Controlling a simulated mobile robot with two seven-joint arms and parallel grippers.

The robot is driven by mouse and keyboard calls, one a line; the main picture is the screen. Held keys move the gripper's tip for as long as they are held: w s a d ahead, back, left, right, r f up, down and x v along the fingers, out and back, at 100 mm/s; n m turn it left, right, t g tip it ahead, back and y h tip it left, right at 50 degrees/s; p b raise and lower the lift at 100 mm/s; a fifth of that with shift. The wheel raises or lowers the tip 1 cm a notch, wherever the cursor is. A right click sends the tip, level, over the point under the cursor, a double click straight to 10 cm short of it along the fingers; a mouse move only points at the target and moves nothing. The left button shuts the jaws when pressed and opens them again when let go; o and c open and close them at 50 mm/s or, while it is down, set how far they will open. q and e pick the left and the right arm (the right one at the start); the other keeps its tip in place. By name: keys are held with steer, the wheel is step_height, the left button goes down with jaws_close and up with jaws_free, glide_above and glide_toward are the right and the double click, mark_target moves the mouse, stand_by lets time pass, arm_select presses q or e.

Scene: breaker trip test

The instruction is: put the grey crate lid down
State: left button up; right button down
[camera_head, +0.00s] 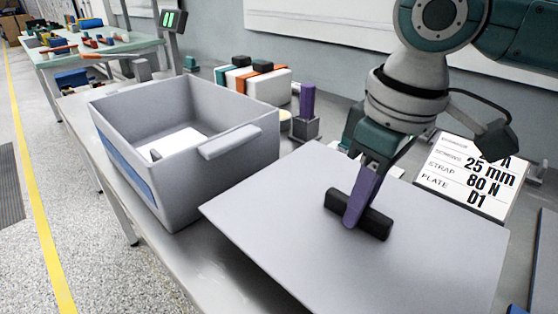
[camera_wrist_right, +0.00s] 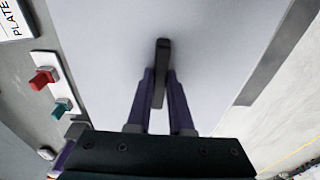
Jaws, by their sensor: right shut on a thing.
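The grey crate lid (camera_head: 285,205) is a flat panel right of the open grey crate (camera_head: 205,181) in the head view. My right gripper (camera_head: 358,208) is shut on the lid's black handle (camera_head: 377,223). In the right wrist view, the purple fingers (camera_wrist_right: 160,88) close on both sides of the handle (camera_wrist_right: 162,58), with the lid (camera_wrist_right: 215,45) filling the middle. The lid looks about level and overlaps the bench's front side in the head view. I cannot tell whether its underside touches the bench. My left gripper is not in view.
A sign with printed text (camera_head: 470,178) stands behind the lid. A white box with coloured straps (camera_head: 262,86) and a purple post in a grey block (camera_head: 306,127) are behind the crate. A red and a teal part (camera_wrist_right: 44,79) lie beside the lid.

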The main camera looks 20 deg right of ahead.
mark_target(355, 229)
step_height(355, 229, down, 5)
steer(key=shift+r+b, duration=0.2)
steer(key=shift+b, duration=0.4)
steer(key=shift+r, duration=0.1)
steer(key=c, duration=0.8)
jaws_free()
